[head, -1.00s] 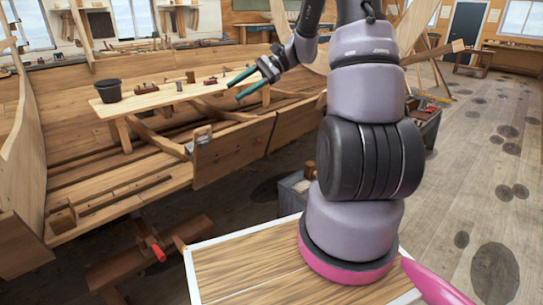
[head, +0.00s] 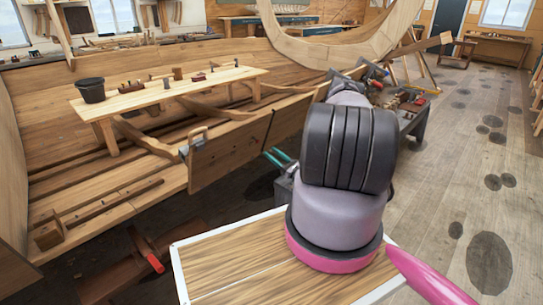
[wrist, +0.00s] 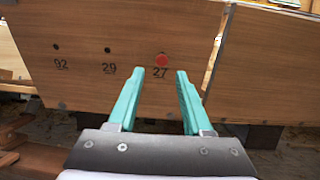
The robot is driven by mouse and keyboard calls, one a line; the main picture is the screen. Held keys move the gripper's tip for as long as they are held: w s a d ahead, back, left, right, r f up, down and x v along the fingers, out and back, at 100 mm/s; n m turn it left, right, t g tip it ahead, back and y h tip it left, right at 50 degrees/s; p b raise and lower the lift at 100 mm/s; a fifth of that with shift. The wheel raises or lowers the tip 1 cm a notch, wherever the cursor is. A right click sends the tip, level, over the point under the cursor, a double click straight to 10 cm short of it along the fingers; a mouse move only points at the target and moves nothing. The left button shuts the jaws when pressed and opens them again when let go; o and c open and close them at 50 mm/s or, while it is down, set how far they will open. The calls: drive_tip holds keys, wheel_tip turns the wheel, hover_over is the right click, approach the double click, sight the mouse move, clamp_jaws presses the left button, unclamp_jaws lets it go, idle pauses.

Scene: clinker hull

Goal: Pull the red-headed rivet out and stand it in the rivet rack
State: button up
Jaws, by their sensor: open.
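The red-headed rivet (wrist: 161,60) sits in the hull plank (wrist: 120,30) above the number 27 in the wrist view. Only its round red head shows; its shank is hidden. My gripper (wrist: 160,74) is open and empty. Its two teal fingers point at the plank, one on each side of the rivet head in the picture; whether they reach it in depth I cannot tell. In the head view the plank (head: 225,155) is on the hull's near side, and my gripper (head: 279,157) is low by its right part. I cannot make out the rivet rack for certain.
Two dark holes marked 92 and 29 are left of the rivet. A bench (head: 130,102) inside the hull bears a dark bucket (head: 90,90) and several small items. A clamp (head: 195,140) grips the plank's top edge. A loaded tool cart (head: 420,122) stands at right. Open floor lies beyond.

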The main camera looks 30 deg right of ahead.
sight(258, 142)
drive_tip(key=shift+f+x, duration=0.15)
drive_tip(key=shift+x, duration=2)
drive_tip(key=shift+f+x, duration=0.15)
drive_tip(key=shift+x, duration=1.95)
drive_tip(key=shift+w+d, duration=0.15)
drive_tip(key=shift+w, duration=0.05)
clamp_jaws()
